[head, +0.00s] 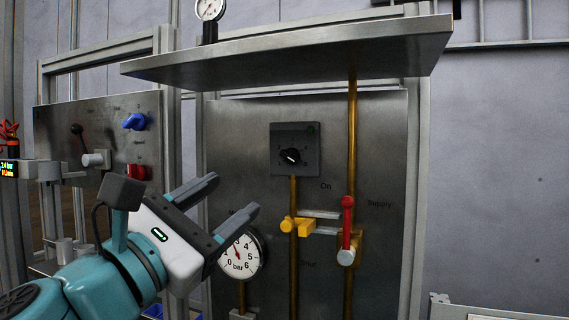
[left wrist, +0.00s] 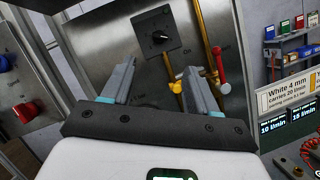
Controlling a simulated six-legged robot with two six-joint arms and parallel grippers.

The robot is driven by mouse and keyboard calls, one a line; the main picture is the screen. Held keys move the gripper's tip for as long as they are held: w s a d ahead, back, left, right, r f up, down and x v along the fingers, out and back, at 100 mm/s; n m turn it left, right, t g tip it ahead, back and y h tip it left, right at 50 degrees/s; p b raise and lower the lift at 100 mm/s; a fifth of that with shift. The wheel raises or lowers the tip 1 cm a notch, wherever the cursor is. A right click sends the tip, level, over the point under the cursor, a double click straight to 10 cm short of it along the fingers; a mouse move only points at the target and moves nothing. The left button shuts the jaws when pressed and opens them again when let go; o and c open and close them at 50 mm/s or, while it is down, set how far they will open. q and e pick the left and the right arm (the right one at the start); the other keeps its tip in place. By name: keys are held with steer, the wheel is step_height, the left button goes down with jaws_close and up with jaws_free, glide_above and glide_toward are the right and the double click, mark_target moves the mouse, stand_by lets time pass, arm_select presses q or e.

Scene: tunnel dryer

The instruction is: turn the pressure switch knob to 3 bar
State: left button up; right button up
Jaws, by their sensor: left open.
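The pressure switch is a dark square box with a black knob (head: 291,156) carrying a white pointer mark, on the metal panel in the middle of the head view. The knob also shows in the left wrist view (left wrist: 160,37), beyond and between my fingers. My left gripper (head: 226,197) is open and empty, below and left of the switch and apart from it. A round white gauge (head: 241,256) marked in bar sits just under my left gripper, partly covered by it. Its red needle points up, near 3. My right gripper is not in view.
A red-handled supply valve (head: 347,215) and a yellow valve handle (head: 297,225) sit on brass pipes below the switch. A metal shelf (head: 290,58) juts out above. A left panel carries a blue knob (head: 135,121) and a red knob (head: 136,172).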

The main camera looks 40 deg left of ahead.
mark_target(287, 156)
arm_select(q)
steer(key=x, duration=1.2)
steer(key=shift+w, duration=0.1)
steer(key=shift+w+r, duration=0.1)
steer(key=shift+w, duration=0.85)
steer(key=shift+s, duration=0.15)
steer(key=shift+s+r, duration=0.1)
steer(key=shift+s, duration=0.05)
steer(key=c, duration=1)
